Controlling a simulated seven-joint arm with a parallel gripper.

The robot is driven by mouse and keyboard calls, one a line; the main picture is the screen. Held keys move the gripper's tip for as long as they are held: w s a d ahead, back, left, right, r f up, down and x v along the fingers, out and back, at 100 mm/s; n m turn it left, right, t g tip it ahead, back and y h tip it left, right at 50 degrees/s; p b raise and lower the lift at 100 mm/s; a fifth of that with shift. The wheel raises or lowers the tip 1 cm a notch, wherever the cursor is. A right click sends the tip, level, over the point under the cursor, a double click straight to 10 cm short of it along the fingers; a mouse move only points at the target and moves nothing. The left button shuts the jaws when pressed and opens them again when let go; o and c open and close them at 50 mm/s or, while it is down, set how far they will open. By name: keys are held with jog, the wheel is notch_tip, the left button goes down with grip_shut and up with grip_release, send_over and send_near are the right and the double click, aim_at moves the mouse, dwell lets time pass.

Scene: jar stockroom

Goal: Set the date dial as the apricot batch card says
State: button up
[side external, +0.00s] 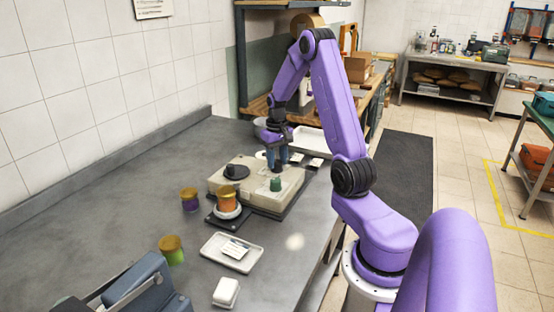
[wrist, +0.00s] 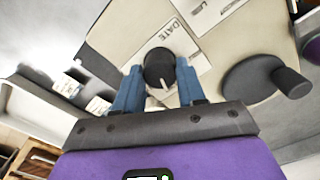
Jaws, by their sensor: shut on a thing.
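A beige machine (side external: 237,187) stands on the grey bench and also shows in the wrist view (wrist: 118,45). Its black date dial (wrist: 158,66) sits on a white plate (wrist: 180,42) marked DATE. A pale pointer mark on the dial points down the wrist picture, toward my gripper's palm. My gripper (wrist: 158,82) is shut on the dial, one blue finger on each side. In the side view my gripper (side external: 277,160) is over the machine's far end, and the dial is hidden there. Small cards (side external: 296,156) lie beyond the machine; their writing is unreadable, so I cannot tell the apricot card.
A black crank (wrist: 250,82) and a green knob (side external: 275,184) are on the machine. An orange jar (side external: 228,198) stands in front of it, near purple (side external: 190,200) and green (side external: 172,252) jars. A white tray (side external: 215,254) holds cards.

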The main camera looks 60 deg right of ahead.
aim_at(277, 162)
dwell(0.4)
jog(key=o, duration=1.1)
jog(key=shift+c, duration=0.2)
jog(key=shift+r, duration=0.15)
notch_tip(277, 162, up, 17)
jog(key=shift+r, duration=0.15)
